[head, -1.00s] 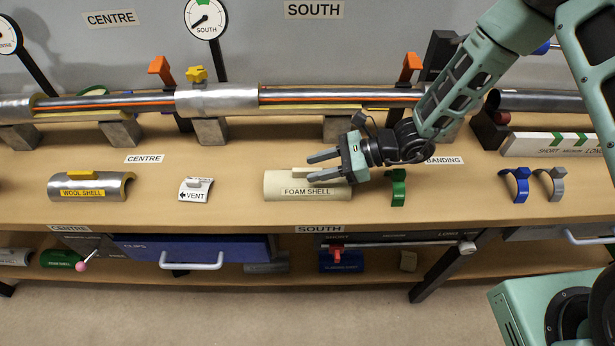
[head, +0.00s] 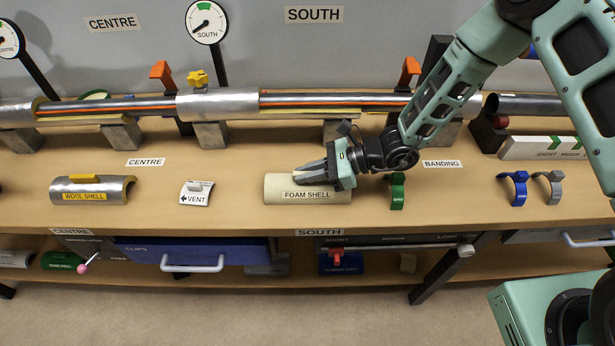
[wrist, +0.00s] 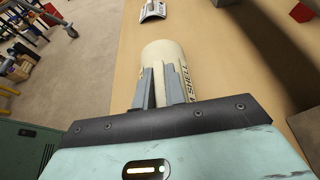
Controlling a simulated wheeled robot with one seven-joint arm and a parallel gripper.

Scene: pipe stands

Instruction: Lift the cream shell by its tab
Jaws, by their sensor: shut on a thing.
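The cream shell (head: 276,187), labelled FOAM SHELL, lies on the wooden bench top below the pipe line. In the wrist view the cream shell (wrist: 168,52) extends ahead of my fingers, with part of its label showing at right. My gripper (head: 312,175) reaches in from the right, low over the shell's top. In the wrist view my gripper (wrist: 150,88) has its two grey fingers close together over the shell, shut on its tab. The tab is mostly hidden between the fingers. The shell appears to rest on the bench.
A green clip (head: 397,190) stands just right of the shell. The small VENT piece (head: 195,193) and the wool shell (head: 115,189) lie to the left. Blue (head: 518,187) and grey (head: 554,188) clips stand further right. The pipe (head: 330,98) runs behind on blocks.

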